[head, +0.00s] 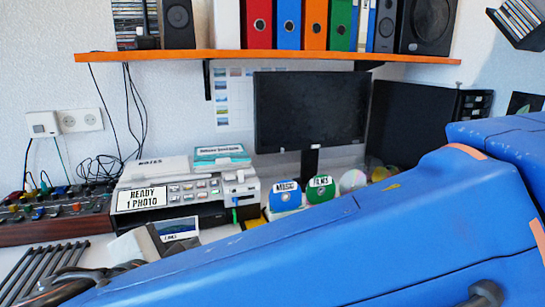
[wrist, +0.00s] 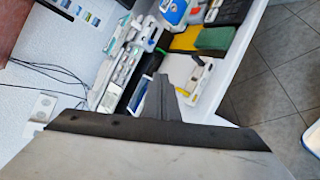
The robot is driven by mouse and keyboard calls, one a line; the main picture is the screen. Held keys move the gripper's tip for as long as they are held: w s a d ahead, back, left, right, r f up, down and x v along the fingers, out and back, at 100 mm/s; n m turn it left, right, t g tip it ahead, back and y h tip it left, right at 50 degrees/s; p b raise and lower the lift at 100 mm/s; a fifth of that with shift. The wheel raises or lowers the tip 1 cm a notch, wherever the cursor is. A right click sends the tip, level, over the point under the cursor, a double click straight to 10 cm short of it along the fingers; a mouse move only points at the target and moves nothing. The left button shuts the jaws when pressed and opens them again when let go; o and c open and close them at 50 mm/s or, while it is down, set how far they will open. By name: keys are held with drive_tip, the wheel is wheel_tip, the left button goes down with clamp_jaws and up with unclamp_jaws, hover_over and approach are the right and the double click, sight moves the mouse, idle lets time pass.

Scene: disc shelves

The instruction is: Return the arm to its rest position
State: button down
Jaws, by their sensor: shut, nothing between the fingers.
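My gripper (wrist: 163,95) shows in the wrist view as a dark grey wedge, its fingers together with nothing between them. It points over the white desk (wrist: 228,80) near the label-fronted machine, and I see no contact with anything. In the head view my blue arm stretches from the right edge to the lower left and covers much of the desk. I cannot clearly make out the gripper's fingers in that view.
An orange shelf (head: 270,55) with binders hangs above a black monitor (head: 310,108). A "READY 1 PHOTO" machine (head: 180,193) and a knobbed mixer (head: 55,215) stand at the left. Blue (head: 285,197) and green (head: 321,192) disc holders stand before the monitor. Tiled floor (wrist: 275,75) lies beyond the desk edge.

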drive_tip(key=w+d+f+m+g+h, duration=0.1)
drive_tip(key=w+d+f+m+g, duration=0.15)
drive_tip(key=d, duration=0.65)
drive_tip(key=w+d+f+m+g+h, duration=0.1)
drive_tip(key=w+d+f+m+g, duration=0.15)
drive_tip(key=d, duration=0.65)
drive_tip(key=w+d+f+m+g+h, duration=0.15)
drive_tip(key=d+m, duration=0.25)
drive_tip(key=d, duration=0.5)
drive_tip(key=s+d+f+m+y, duration=0.1)
drive_tip(key=s+d+f+m, duration=0.1)
drive_tip(key=s+d+m, duration=0.1)
drive_tip(key=s+d+f+m+g+y, duration=0.1)
drive_tip(key=s+d+f+m+y, duration=0.1)
drive_tip(key=d+m, duration=0.4)
drive_tip(key=s+d+f+m+g+y, duration=0.1)
drive_tip(key=s+d+f+m, duration=0.3)
drive_tip(key=d, duration=0.4)
drive_tip(key=shift+s+f+m+y, duration=0.2)
drive_tip(key=shift+s+m+y, duration=0.2)
drive_tip(key=shift+s+y, duration=0.2)
